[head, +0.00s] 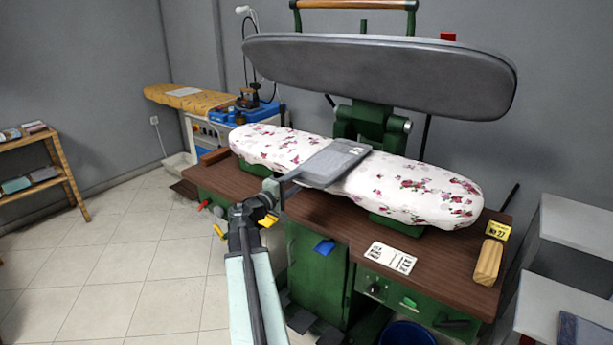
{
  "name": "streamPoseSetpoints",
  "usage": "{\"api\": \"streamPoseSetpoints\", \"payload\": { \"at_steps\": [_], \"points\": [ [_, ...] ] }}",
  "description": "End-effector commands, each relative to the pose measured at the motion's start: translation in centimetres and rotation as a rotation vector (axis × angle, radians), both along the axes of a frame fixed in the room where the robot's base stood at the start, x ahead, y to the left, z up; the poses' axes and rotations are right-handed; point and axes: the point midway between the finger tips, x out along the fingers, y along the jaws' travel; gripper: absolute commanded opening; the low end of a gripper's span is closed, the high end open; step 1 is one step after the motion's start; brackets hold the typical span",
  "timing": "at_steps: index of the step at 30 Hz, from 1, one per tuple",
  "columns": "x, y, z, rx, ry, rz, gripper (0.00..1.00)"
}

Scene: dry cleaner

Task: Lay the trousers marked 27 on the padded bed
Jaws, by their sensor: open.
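The padded bed (415,190) is a long white cushion with a pink floral pattern, on a green press. A flat grey folded piece (335,164), which looks like the trousers, lies across the middle of it, its near corner reaching past the front edge. A small white mark shows at its far right corner, too small to read.
The grey upper press head (380,72) is raised above the bed. A printed card (390,257) lies at the front. A blue bin (407,334) stands below.

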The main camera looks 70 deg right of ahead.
Motion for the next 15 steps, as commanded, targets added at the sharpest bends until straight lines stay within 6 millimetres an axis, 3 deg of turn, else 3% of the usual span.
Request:
{"api": "streamPoseSetpoints", "payload": {
  "at_steps": [5,15],
  "points": [
    [0.5,2.0,0.0,0.0,0.0,0.0,0.41],
    [0.6,2.1,-0.1,0.001,-0.002,0.0,0.41]
  ]
}}
